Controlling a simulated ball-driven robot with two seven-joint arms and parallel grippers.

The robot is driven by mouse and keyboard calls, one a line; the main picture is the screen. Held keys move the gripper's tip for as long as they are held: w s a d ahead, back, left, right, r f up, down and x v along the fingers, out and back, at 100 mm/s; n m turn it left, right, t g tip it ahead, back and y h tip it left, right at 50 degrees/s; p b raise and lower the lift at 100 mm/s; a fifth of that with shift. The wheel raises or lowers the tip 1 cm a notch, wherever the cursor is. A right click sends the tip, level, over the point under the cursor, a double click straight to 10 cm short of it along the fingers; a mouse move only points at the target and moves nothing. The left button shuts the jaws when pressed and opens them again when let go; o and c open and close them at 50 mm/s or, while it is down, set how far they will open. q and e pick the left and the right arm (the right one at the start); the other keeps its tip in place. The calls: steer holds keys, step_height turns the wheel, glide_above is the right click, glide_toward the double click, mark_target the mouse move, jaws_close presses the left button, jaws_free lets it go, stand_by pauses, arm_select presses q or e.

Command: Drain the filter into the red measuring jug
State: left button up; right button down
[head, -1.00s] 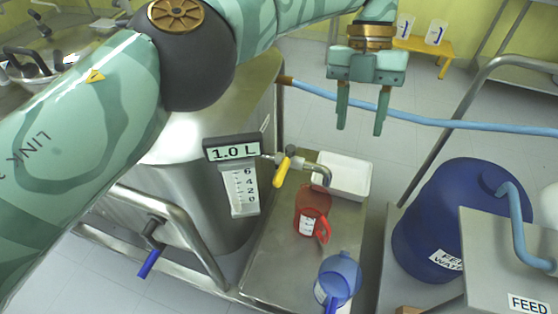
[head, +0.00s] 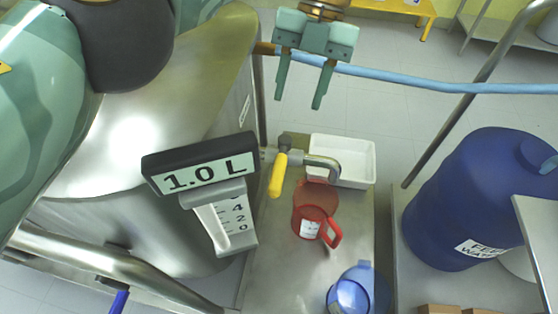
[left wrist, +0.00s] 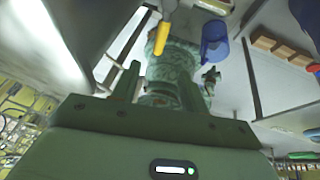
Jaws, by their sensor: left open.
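The red measuring jug (head: 309,222) stands upright on the steel stand, under the bent metal spout (head: 325,167) of the filter vessel (head: 130,130). A yellow valve handle (head: 277,176) hangs down beside the spout; it also shows in the left wrist view (left wrist: 160,38). A display (head: 203,171) on the vessel reads 1.0 L, above a white scale (head: 226,222). My left gripper (head: 298,104) is open and empty, in the air above and behind the handle and spout. Its two fingers also show in the left wrist view (left wrist: 160,88). My right gripper is not recognisable in either view.
A blue jug (head: 352,290) stands at the front of the steel stand (head: 280,275), near the red one. A white tray (head: 345,158) lies behind the spout. A light-blue hose (head: 430,84) runs across behind. A blue feed-water drum (head: 470,200) stands at the right.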

arm_select(q)
glide_toward(279, 170)
steer(key=b+x, duration=0.1)
steer(key=x, duration=0.3)
steer(key=shift+w+f, duration=0.1)
steer(key=shift+f, duration=0.05)
steer(key=b+x, duration=0.1)
steer(key=x, duration=0.3)
steer(key=shift+f, duration=0.2)
steer(key=shift+s+f, duration=0.1)
steer(key=shift+s, duration=0.15)
arm_select(e)
steer(key=w+r+t, duration=0.1)
steer(key=w+r, duration=0.4)
steer(key=shift+w+d+n+h, duration=0.3)
steer(key=shift+d+h, duration=0.05)
steer(key=shift+h, duration=0.05)
steer(key=shift+r, duration=0.1)
arm_select(q)
jaws_close()
